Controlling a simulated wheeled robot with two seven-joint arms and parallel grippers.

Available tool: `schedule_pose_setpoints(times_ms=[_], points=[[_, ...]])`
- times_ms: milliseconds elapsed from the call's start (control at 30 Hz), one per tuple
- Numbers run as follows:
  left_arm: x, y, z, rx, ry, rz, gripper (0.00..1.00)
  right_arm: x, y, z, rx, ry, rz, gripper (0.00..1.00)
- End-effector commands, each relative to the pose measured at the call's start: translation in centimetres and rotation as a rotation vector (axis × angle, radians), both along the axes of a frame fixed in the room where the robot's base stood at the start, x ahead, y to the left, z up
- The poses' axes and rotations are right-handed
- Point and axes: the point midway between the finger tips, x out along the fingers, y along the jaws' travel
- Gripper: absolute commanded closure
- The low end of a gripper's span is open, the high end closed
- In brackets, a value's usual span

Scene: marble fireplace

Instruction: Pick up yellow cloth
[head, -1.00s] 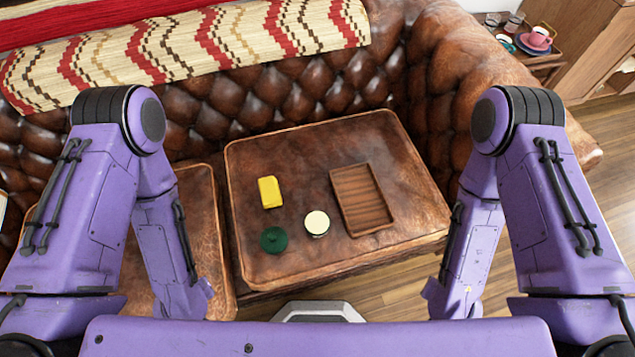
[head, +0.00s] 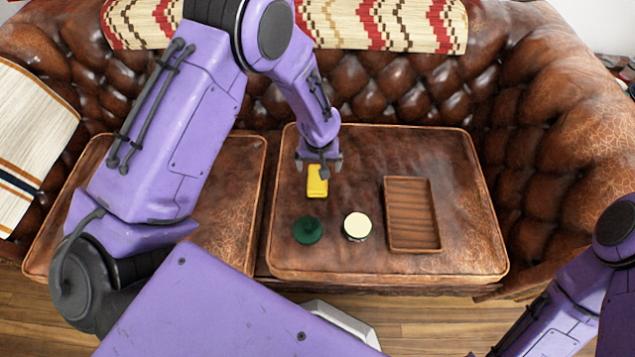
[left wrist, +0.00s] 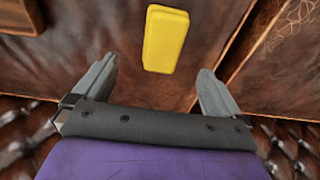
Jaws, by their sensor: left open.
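The yellow cloth (head: 317,182) is a small folded block lying on the right brown leather seat cushion (head: 450,170). In the left wrist view the yellow cloth (left wrist: 166,40) lies ahead of the fingers, centred between them and apart from both. My left gripper (head: 319,163) is open and empty, above the cushion at the cloth's far end. It also shows in the left wrist view (left wrist: 155,80) with its two fingers spread wide. My right arm shows at the lower right of the head view, but its gripper is out of view.
A dark green round object (head: 308,230) and a cream-topped round container (head: 356,226) stand nearer me. A shallow wooden tray (head: 428,247) lies right of them. The tufted sofa back (head: 400,95) rises close behind my left gripper.

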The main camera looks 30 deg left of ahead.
Motion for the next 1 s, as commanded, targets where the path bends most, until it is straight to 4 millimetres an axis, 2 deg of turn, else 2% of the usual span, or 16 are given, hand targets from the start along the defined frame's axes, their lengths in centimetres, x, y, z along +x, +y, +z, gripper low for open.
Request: schedule_pose_setpoints(times_ms=[33,100,267,500,600,800,833,933,1000], points=[[-0.1,0.1,-1.4,0.001,0.006,0.0,0.01,0.0,0.0,-0.3,0.0,0.0,0.0,0.57],[0.1,0.2,-2.7,0.0,0.006,0.001,0.01,0.0,0.0,-0.5,0.0,0.0,0.0,0.57],[0.3,0.4,-4.5,0.0,0.004,0.001,0.01,0.0,0.0,-0.7,0.0,0.0,0.0,0.57],[0.9,1.1,-8.7,0.0,0.005,0.0,0.01,0.0,0.0,-1.3,0.0,0.0,0.0,0.57],[1.0,1.1,-9.4,-0.001,0.005,0.001,0.01,0.0,0.0,-1.3,0.0,0.0,0.0,0.57],[1.0,1.1,-9.4,-0.001,0.004,0.0,0.01,0.0,0.0,-1.3,0.0,0.0,0.0,0.57],[1.0,1.1,-9.4,-0.001,0.004,0.0,0.08,0.0,0.0,-1.3,0.0,0.0,0.0,0.57],[1.0,1.1,-9.4,-0.001,0.004,0.0,0.4,0.0,0.0,-1.3,0.0,0.0,0.0,0.57],[1.0,1.1,-9.4,-0.001,0.004,0.0,0.56,0.0,0.0,-1.3,0.0,0.0,0.0,0.57]])
